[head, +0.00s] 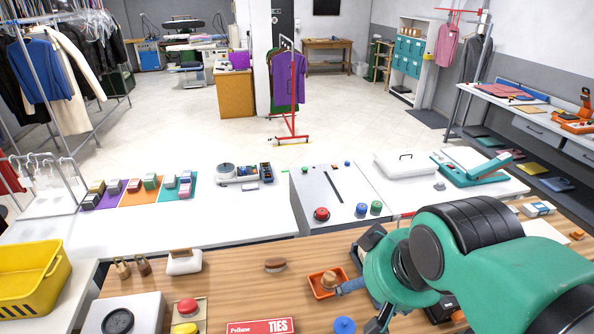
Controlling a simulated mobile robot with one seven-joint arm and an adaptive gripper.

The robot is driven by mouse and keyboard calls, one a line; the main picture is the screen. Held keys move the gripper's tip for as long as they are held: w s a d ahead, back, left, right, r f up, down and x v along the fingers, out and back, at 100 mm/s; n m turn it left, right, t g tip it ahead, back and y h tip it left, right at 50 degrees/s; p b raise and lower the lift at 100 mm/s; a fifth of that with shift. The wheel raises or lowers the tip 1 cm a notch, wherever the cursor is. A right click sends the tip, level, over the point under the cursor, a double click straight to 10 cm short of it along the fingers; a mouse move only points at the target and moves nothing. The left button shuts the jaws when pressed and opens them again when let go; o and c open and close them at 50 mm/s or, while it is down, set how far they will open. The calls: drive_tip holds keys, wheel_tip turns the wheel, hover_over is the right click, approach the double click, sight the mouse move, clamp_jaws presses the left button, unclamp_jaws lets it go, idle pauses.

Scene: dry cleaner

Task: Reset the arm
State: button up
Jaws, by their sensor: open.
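My green and black arm (440,245) reaches in from the right edge over the wooden counter (225,278). Its rounded joint covers part of the counter's right side. A dark piece with a green tip, which looks like part of my gripper (378,322), shows below the joint at the bottom edge. The rest of the gripper is hidden by the arm or cut off by the frame. I see nothing held in it.
Near the arm are an orange tray (322,290) with a brown item, a brown brush (275,265) and a blue knob (344,325). A yellow basket (35,280) stands left. The white counter (140,230) behind has clear room.

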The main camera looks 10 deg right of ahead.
wheel_tip(320, 180, down, 8)
drive_tip(key=b, duration=0.7)
drive_tip(key=shift+r, duration=0.15)
